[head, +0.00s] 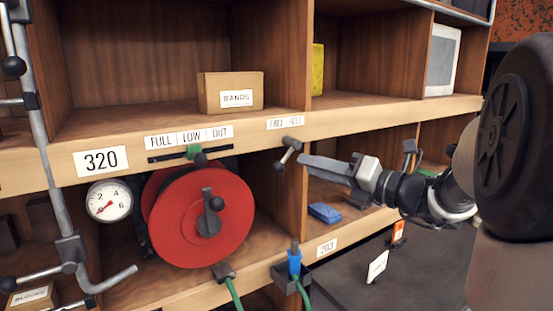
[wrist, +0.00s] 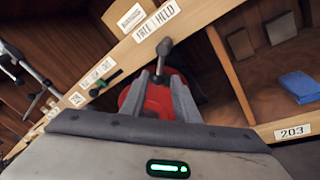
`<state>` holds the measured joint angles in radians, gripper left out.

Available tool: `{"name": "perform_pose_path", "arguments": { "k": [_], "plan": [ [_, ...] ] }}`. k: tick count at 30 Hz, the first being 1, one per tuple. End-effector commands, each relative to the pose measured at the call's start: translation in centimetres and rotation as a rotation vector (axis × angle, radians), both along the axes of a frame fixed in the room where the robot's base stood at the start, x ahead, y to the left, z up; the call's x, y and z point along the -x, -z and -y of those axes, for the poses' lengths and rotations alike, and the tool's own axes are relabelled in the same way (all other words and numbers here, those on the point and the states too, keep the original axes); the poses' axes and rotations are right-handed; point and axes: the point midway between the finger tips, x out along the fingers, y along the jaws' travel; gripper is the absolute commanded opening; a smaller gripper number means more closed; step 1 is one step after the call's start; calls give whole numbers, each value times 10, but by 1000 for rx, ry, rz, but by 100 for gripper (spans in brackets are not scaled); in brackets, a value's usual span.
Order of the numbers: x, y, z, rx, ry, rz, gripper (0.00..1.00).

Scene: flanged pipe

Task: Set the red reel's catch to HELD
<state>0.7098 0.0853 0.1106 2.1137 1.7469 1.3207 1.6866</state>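The red reel (head: 222,222) stands in the lower compartment, with a dark handle on its face. It shows partly behind my fingers in the wrist view (wrist: 127,97). The catch (head: 287,153) is a short grey lever with dark ends on the shelf edge, below the FREE | HELD label (head: 285,123). In the head view it slants down to the left, toward the FREE side. My gripper (head: 304,162) is just right of the catch. In the wrist view my gripper (wrist: 160,78) has its fingers apart, with the catch (wrist: 162,62) appearing between or just beyond the tips; contact cannot be told.
A FULL/LOW/OUT slider (head: 195,153) and a gauge (head: 109,201) are left of the catch. A BANDS box (head: 230,92) stands above. An upright divider, a blue block (head: 324,212) and a blue plug with green cable (head: 294,264) are nearby.

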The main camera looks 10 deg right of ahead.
Motion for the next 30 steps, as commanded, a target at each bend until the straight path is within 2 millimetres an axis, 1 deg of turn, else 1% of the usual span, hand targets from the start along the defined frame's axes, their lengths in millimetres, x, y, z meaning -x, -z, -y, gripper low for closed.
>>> {"name": "perform_pose_path", "arguments": {
  "k": [1, 6, 12, 18, 25, 26, 30],
  "plan": [
    [-9, 0, -8, 0, -5, -1, 28],
    [-37, 0, -30, -2, -3, -1, 28],
    [-59, 0, -47, 1, -1, -1, 28],
    [-67, 0, -54, 1, -1, 0, 28],
    [-68, 0, -54, 2, 0, 0, 28],
    [-68, 0, -54, 2, 0, 0, 25],
    [-68, 0, -53, 2, 0, 0, 1]
  ]
}}
